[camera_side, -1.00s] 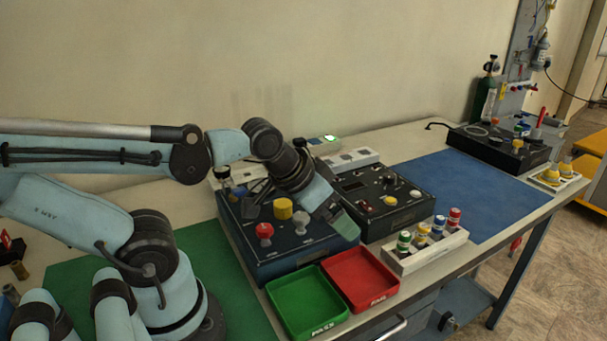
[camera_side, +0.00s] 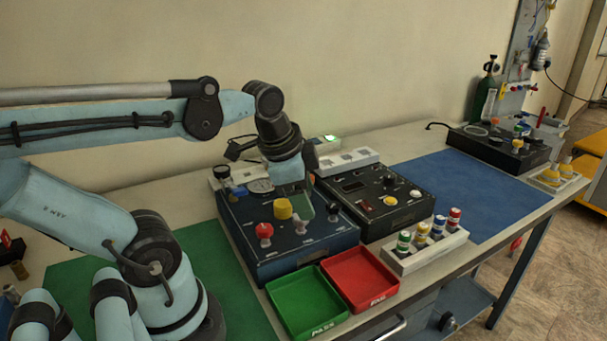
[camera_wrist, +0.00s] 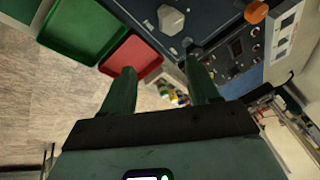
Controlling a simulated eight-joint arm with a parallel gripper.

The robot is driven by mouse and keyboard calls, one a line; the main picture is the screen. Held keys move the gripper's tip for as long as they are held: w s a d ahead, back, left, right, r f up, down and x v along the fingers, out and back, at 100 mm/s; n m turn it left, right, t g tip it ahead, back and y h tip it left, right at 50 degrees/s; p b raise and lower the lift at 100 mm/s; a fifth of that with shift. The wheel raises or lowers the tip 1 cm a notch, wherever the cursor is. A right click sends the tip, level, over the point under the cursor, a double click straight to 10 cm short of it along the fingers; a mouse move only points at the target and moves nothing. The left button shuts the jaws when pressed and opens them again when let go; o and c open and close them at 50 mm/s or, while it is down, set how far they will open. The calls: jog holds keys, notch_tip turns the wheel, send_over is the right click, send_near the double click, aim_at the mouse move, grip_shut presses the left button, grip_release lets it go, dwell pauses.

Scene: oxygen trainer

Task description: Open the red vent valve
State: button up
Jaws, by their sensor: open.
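The red vent valve (camera_side: 264,232) is a red knob at the front left of the dark blue panel box (camera_side: 285,262) in the side view. A yellow knob (camera_side: 283,208) and a grey knob (camera_side: 301,225) stand beside it on the same box. My gripper (camera_side: 305,208) points down above the box, to the right of the red valve and apart from it. In the wrist view, my gripper (camera_wrist: 160,82) shows two green fingers spread apart with nothing between them. The grey knob (camera_wrist: 171,20) shows there beyond the fingers; the red valve is out of that view.
A green tray (camera_side: 283,313) and a red tray (camera_side: 352,306) sit in front of the box. A second dark box (camera_side: 410,213) and a white rack (camera_side: 420,260) of coloured-top bottles stand to the right. The blue mat (camera_side: 465,190) is mostly clear.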

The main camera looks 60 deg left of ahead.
aim_at(263, 227)
jog(key=s+a+r+m+g, duration=0.4)
jog(key=s+a+r+m, duration=0.15)
jog(key=m, duration=0.35)
jog(key=shift+h, duration=0.4)
jog(key=shift+s+d+f, duration=0.15)
jog(key=shift+f, duration=1.95)
jog(key=shift+s+d+f, duration=0.15)
jog(key=shift+f, duration=2)
jog(key=shift+s+d+f, duration=0.15)
jog(key=shift+f, duration=1.95)
jog(key=c, duration=1)
jog(key=shift+c, duration=0.2)
